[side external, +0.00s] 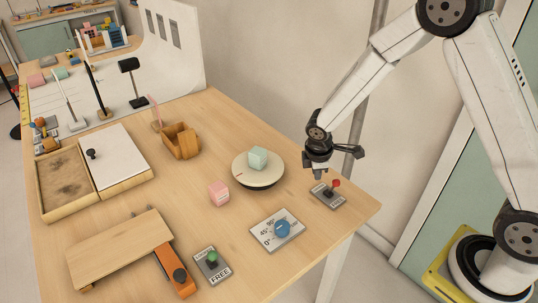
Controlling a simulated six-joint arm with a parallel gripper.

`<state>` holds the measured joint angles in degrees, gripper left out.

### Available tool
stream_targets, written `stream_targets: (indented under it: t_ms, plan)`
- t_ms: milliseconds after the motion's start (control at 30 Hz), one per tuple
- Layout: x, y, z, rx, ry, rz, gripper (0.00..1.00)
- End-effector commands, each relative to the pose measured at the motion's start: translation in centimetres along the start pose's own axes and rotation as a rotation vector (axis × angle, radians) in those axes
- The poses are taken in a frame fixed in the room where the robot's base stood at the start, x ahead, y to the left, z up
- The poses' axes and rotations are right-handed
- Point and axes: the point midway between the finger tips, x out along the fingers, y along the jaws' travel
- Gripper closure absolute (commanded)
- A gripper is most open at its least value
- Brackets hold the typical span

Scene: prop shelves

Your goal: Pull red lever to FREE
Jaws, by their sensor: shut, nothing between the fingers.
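The red lever (337,183) has a round red knob and stands on a small grey plate (327,196) near the table's right corner. Any lettering on this plate is too small to read. My gripper (319,176) is shut and empty, pointing down just left of the red knob and above the plate. Whether it touches the lever cannot be told from this view. A second lever with a green knob (212,257) stands on a grey plate marked FREE (220,274) at the table's front.
A blue dial (282,229) on an angle plate lies left of the red lever. A round turntable (250,180) carries a mint cube (258,158). A pink cube (219,193) lies beside it. Wooden trays and an orange-sided ramp (172,270) fill the left.

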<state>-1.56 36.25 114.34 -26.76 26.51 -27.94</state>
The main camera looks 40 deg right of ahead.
Motion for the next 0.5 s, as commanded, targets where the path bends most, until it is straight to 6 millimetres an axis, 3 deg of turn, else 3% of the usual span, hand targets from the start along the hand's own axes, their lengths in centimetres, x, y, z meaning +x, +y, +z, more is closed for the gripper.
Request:
stream_targets:
  t_ms: [500]
  plan:
    - [-4.9,-1.8,1.2,0.0,0.0,0.0,1.0]
